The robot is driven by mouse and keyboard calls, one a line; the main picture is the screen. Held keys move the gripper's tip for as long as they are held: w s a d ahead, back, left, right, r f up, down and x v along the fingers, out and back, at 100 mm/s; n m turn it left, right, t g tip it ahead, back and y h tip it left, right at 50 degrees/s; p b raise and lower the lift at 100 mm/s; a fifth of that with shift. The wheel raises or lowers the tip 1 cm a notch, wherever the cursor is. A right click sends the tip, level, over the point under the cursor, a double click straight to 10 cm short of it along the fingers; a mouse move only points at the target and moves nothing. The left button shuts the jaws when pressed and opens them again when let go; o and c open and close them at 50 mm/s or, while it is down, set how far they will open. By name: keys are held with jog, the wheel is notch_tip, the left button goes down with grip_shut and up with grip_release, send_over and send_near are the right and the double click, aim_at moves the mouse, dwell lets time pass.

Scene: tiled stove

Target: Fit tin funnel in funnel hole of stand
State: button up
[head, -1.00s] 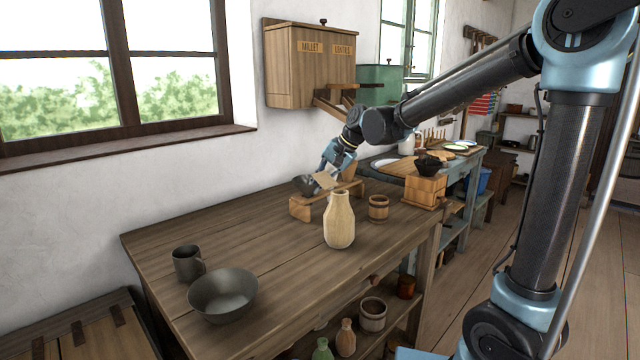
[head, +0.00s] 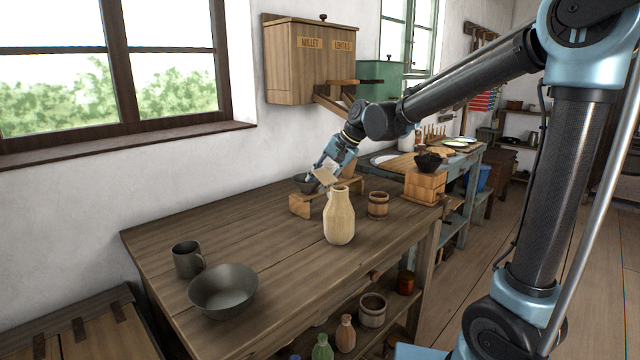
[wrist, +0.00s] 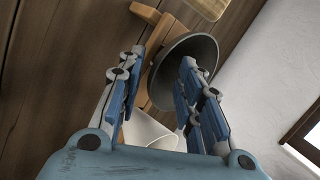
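The dark grey tin funnel (head: 305,186) is wide-mouthed and sits at the left part of the low wooden stand (head: 328,198). Its bowl (wrist: 185,72) also shows in the wrist view, overlapping the orange-brown stand (wrist: 157,38). The spout and the funnel hole are hidden, so I cannot tell whether the spout is in the hole. My gripper (head: 322,176) is just above and right of the funnel. In the wrist view its blue fingers (wrist: 163,58) are spread apart, with the funnel beyond them and the right finger overlapping its bowl.
A cream jug (head: 339,217) stands close in front of the stand. A small wooden tub (head: 378,205) is to its right. A metal bowl (head: 223,290) and mug (head: 187,260) are at the left of the table. The wall box (head: 308,65) hangs behind.

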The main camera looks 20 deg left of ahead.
jog(key=v, duration=1.1)
jog(key=shift+d+f, duration=0.1)
